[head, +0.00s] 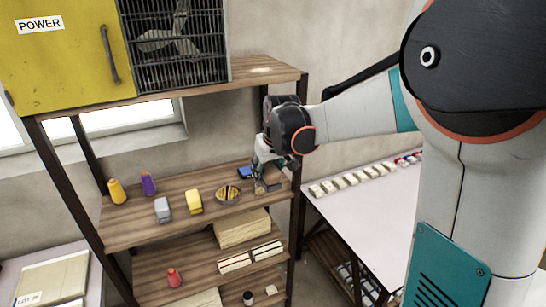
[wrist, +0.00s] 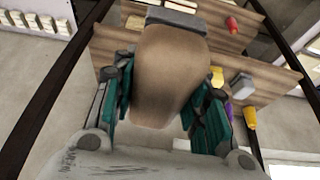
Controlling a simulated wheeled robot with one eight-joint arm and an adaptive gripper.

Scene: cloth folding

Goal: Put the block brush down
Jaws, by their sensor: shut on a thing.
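The block brush shows in the wrist view as a tan wooden body (wrist: 168,75) with a grey end (wrist: 176,20). My gripper (wrist: 163,112) has its teal fingers closed on both sides of the brush. In the head view my gripper (head: 264,172) is at the right end of the open middle shelf (head: 130,232). The brush (head: 263,188) is small and partly hidden by the fingers there. It is at or just above the board; I cannot tell whether it touches.
A blue item (head: 247,172) lies close beside my gripper. A round dish (head: 228,193), yellow block (head: 194,202), grey block (head: 163,210), purple spool (head: 148,183) and yellow spool (head: 117,191) stand to its left. A dark rack post (head: 297,215) is close on the right.

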